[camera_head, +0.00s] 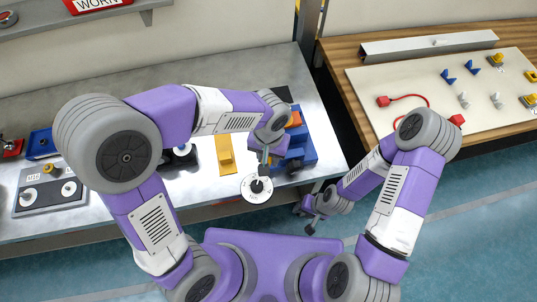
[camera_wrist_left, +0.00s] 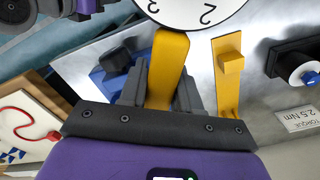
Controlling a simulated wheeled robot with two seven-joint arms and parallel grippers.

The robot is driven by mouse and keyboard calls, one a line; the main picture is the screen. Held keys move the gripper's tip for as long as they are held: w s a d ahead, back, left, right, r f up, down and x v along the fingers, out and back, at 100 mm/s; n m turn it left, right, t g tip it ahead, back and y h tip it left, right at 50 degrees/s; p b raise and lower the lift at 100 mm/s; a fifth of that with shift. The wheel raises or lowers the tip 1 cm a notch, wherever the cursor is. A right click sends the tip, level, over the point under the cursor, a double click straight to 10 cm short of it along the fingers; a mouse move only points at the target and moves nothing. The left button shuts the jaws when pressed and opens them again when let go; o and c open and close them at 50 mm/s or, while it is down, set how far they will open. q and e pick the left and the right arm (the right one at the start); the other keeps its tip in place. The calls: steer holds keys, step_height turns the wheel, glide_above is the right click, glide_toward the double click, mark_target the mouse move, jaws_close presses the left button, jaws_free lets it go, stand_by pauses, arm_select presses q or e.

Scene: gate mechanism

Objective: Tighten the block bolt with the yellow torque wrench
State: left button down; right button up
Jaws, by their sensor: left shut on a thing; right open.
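The yellow torque wrench has a white round dial (camera_head: 257,189), which faces up at the bench's front edge. In the left wrist view its yellow body (camera_wrist_left: 169,65) is between the fingers of my left gripper (camera_wrist_left: 160,90), with part of the dial above. In the head view my left gripper (camera_head: 266,157) is shut on the wrench, beside the blue block (camera_head: 301,150). The blue block also shows in the left wrist view (camera_wrist_left: 112,78), partly hidden. I cannot make out the block bolt. My right gripper (camera_head: 311,217) is open and low, in front of the bench.
A yellow holder (camera_head: 224,154) stands on the metal bench (camera_head: 215,95) left of the wrench. A black fixture (camera_wrist_left: 298,66) and a torque label (camera_wrist_left: 304,119) are beyond it. A black tray (camera_head: 45,194) is far left. A wooden table (camera_head: 350,55) with a pegged board is right.

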arm_select(q)
steer(key=shift+f, duration=0.3)
stand_by(0.5)
steer(key=c, duration=1.3)
jaws_free()
steer(key=shift+c, duration=0.2)
jaws_close()
